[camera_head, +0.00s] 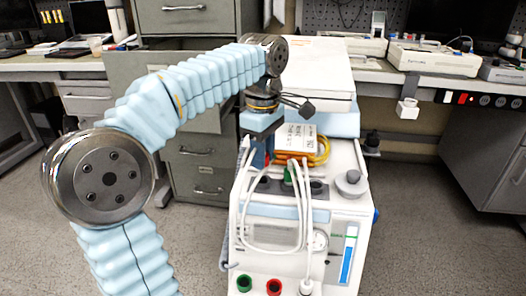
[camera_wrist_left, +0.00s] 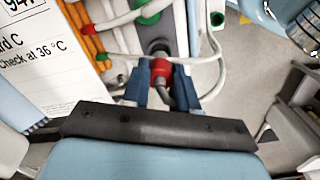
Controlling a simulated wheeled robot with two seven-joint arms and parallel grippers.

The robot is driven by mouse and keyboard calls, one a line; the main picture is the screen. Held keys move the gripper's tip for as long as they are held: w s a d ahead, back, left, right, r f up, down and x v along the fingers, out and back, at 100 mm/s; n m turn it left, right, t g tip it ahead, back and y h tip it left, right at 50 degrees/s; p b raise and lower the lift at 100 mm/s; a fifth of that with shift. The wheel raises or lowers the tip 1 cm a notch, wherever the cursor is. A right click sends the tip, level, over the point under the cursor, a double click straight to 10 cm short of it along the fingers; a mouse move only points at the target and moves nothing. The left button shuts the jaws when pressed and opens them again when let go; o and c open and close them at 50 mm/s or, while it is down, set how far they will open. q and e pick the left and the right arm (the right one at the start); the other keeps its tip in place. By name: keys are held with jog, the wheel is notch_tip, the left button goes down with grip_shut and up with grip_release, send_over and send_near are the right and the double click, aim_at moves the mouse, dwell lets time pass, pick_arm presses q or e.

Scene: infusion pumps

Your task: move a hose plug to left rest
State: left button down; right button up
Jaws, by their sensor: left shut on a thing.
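My left gripper (camera_wrist_left: 160,86) has its two blue fingers closed around a hose plug with a red collar (camera_wrist_left: 161,69) in the left wrist view. A dark grey hose end hangs between the fingers. In the head view the left gripper (camera_head: 262,152) is over the left rear top of the white pump machine (camera_head: 335,205), and the plug is mostly hidden there. A green-collared plug (camera_head: 289,174) stands at the dark panel on the machine's top; green also shows in the left wrist view (camera_wrist_left: 150,13). I cannot tell whether the held plug touches a socket. My right gripper is not in view.
White hoses (camera_head: 243,220) loop over the machine's front. A grey knob (camera_head: 350,181) is at the right. Drawers (camera_head: 199,170) stand behind; floor shows on both sides.

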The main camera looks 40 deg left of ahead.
pick_arm(q)
jog(key=shift+f+b, duration=1.05)
jog(key=shift+f, duration=0.55)
jog(key=c, duration=0.8)
grip_release()
notch_tip(320, 180, up, 13)
jog(key=p, duration=0.4)
jog(key=shift+r, duration=0.45)
